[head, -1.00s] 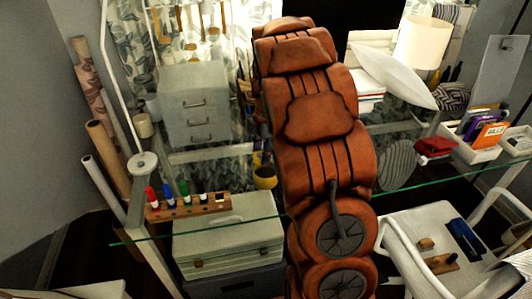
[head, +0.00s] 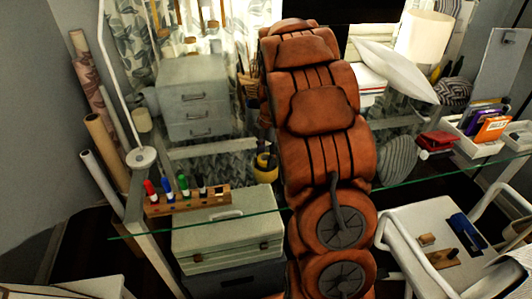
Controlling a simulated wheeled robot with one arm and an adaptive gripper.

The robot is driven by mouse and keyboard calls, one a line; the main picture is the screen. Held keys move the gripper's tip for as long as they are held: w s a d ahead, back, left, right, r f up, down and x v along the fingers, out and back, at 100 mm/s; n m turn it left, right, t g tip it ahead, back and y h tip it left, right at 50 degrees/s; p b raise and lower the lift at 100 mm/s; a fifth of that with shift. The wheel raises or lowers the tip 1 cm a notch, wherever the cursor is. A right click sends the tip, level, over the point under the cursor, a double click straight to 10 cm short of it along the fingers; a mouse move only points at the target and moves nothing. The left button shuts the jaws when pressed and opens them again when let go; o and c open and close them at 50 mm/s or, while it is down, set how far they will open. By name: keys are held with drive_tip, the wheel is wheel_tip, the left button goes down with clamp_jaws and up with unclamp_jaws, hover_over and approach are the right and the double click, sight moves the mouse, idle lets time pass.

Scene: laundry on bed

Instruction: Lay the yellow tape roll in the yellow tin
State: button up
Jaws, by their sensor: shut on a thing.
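A small yellow tin (head: 266,175) stands on the glass desk, just left of my arm, which covers part of its surroundings. Dark shapes show at its mouth, too small to make out. I cannot pick out the yellow tape roll. My gripper is hidden behind my own large brown arm, which fills the middle of the view, so its fingers and anything in them do not show.
A marker rack (head: 187,201) stands left of the tin, near the glass front edge. A grey drawer unit (head: 193,97) stands behind. A white chair (head: 437,222) stands in front.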

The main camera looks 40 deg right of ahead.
drive_tip(key=shift+f, duration=0.1)
drive_tip(key=o, duration=1)
drive_tip(key=shift+d+r, duration=0.25)
drive_tip(key=shift+r, duration=1.75)
drive_tip(key=shift+d+r, duration=0.25)
drive_tip(key=shift+r, duration=1.75)
drive_tip(key=shift+d+r, duration=0.25)
drive_tip(key=shift+r, duration=1.75)
